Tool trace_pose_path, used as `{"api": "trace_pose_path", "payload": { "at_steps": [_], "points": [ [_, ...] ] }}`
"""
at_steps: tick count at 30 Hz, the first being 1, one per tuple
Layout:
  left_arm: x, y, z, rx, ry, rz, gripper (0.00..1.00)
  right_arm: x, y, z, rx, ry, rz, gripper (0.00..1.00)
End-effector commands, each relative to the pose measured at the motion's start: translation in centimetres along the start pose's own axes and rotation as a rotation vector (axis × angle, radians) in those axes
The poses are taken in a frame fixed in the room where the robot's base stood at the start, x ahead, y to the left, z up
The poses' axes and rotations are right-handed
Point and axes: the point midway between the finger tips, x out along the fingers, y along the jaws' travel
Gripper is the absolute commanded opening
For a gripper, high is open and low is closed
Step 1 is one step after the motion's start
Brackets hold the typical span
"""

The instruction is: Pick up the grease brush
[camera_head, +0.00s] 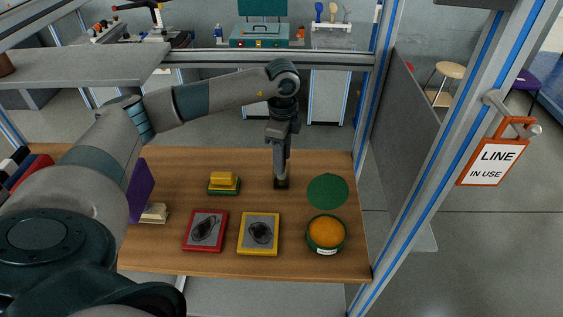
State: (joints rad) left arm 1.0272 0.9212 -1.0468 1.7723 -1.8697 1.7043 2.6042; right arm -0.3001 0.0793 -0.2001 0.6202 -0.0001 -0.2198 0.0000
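My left arm comes in from the left and reaches over the wooden table. My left gripper (281,184) points straight down, its tip at or just above the tabletop, between a yellow block on a green base (224,183) and a flat green disc (327,190). A small dark shape shows at its tip; I cannot tell whether this is the fingers or a held thing. I cannot make out a grease brush for certain. An open green tin with orange contents (326,233) stands at the table's right front. My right gripper is not in view.
A red tray (188,244) and a yellow tray (244,249), each with a dark part, lie at the table's front. A pale item (153,213) is partly hidden on the left. A grey shelf (80,69) and a frame post (450,160) bound the space.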

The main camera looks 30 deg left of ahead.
Motion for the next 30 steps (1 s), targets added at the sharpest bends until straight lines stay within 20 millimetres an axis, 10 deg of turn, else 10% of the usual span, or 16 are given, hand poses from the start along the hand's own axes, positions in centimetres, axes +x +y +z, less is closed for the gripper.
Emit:
{"api": "trace_pose_path", "payload": {
  "at_steps": [9,14,30],
  "points": [
    [-0.1,0.0,0.0,0.0,0.0,0.0,0.38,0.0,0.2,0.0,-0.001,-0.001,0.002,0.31],
    [-0.1,0.0,0.0,0.0,0.0,0.0,0.0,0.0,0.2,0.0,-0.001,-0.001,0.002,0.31],
    [-1.8,0.0,0.0,0.0,0.001,-0.002,0.0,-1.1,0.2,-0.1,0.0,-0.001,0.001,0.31]
  ]
}}
